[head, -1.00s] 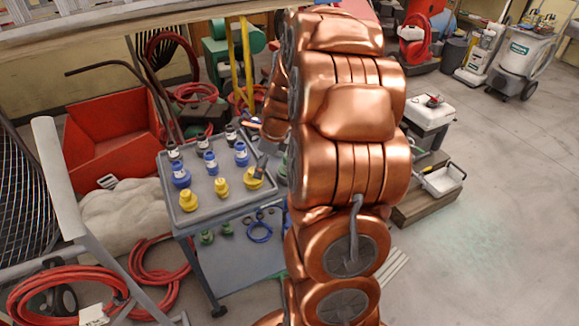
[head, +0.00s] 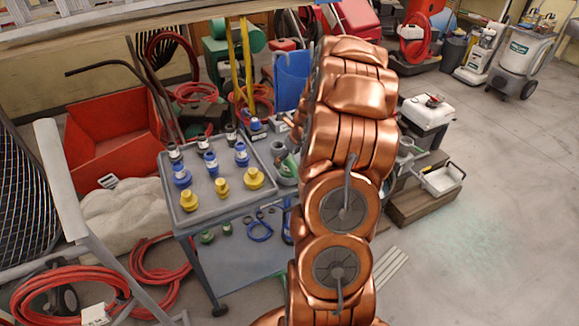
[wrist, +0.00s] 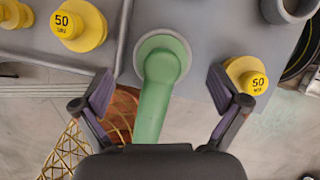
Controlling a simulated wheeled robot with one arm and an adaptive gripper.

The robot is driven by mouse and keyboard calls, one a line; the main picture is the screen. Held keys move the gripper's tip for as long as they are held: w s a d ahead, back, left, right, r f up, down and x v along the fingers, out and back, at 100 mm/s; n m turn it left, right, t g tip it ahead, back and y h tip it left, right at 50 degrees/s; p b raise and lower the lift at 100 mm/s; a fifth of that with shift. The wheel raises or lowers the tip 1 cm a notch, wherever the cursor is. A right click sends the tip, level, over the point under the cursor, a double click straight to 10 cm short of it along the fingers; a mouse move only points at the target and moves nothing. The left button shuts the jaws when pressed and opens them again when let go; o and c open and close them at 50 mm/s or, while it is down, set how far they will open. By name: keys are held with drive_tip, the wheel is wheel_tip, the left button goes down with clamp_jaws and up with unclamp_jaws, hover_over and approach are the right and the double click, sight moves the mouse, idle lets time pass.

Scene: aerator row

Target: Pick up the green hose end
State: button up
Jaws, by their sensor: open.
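The green hose end (wrist: 160,82) is in the middle of the wrist view. A pale grey-green round rim surrounds its far end, and its green body runs down the picture to my palm. My gripper (wrist: 159,92) is open, with one dark finger on each side of the green body and a gap on both sides. In the head view a small green piece (head: 291,166) shows beside my arm, right of the grey tray; it may be the same hose end. My arm hides the gripper there.
Yellow fittings marked 50 stand left (wrist: 82,25) and right (wrist: 246,76) of the hose end, the right one close to my right finger. A grey cup (wrist: 290,9) is at upper right. The grey tray (head: 222,205) holds several blue and yellow fittings.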

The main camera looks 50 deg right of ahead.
drive_tip(key=shift+p+x, duration=0.75)
drive_tip(key=shift+x, duration=1.55)
drive_tip(key=shift+d, duration=0.1)
drive_tip(key=c, duration=1.4)
